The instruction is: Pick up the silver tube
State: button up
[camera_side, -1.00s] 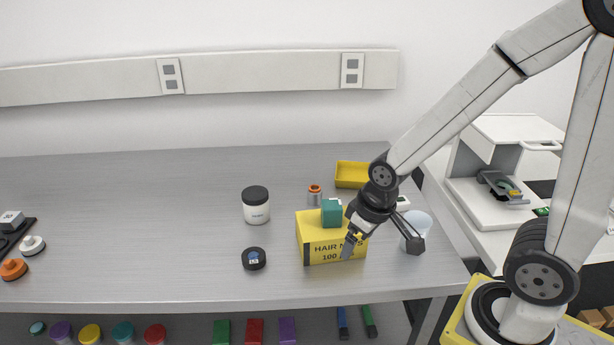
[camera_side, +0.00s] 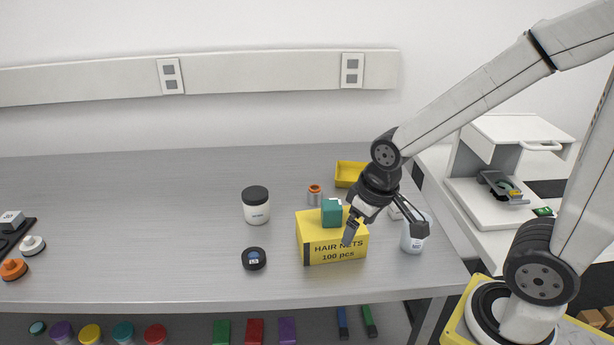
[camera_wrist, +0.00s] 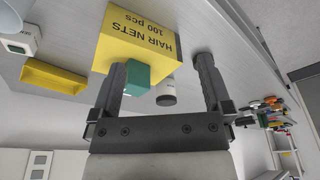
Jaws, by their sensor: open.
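The silver tube (camera_side: 315,198) stands upright on the bench in the side view, with an orange top. It is behind the yellow hair nets box (camera_side: 332,251) and left of my gripper (camera_side: 384,234). I cannot make out the tube in the wrist view. My gripper is open and empty, above the bench at the box's right end. In the wrist view my gripper (camera_wrist: 160,65) has its fingers spread, with the yellow box (camera_wrist: 150,42) beyond them.
A teal block (camera_side: 331,212) sits on the box, close to the tube. A yellow tray (camera_side: 350,174) lies behind. A white container (camera_side: 412,240) stands right of the box. A black-lidded jar (camera_side: 256,208) and a dark round tin (camera_side: 254,258) stand left. The bench's left middle is clear.

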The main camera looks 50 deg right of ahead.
jog(key=w+d+m+y, duration=0.1)
jog(key=w+m, duration=0.2)
jog(key=w+d+r+m+g+y, duration=0.1)
jog(key=w+d+m, duration=0.1)
jog(key=w+m, duration=0.1)
jog(key=w+d+m+g+y, duration=0.1)
jog(key=w+m, duration=0.2)
jog(key=shift+w+d+r+m, duration=0.25)
jog(key=shift+d+r+m, duration=0.05)
jog(key=shift+d+r, duration=0.1)
jog(key=w+d+m+t+y, duration=0.3)
jog(key=w+d+m+y, duration=0.3)
jog(key=d, duration=0.3)
jog(key=w+d+m+t+y, duration=0.25)
jog(key=w+d+m, duration=0.35)
jog(key=d+m, duration=0.3)
jog(key=n, duration=0.1)
send_near(315, 196)
jog(key=shift+w+f+y, duration=0.2)
jog(key=shift+w, duration=0.4)
jog(key=shift+w+f+y, duration=0.15)
jog(key=shift+w+f, duration=0.05)
jog(key=shift+w, duration=0.35)
jog(key=shift+f, duration=0.55)
jog(key=shift+x, duration=1.3)
jog(key=shift+w, duration=0.1)
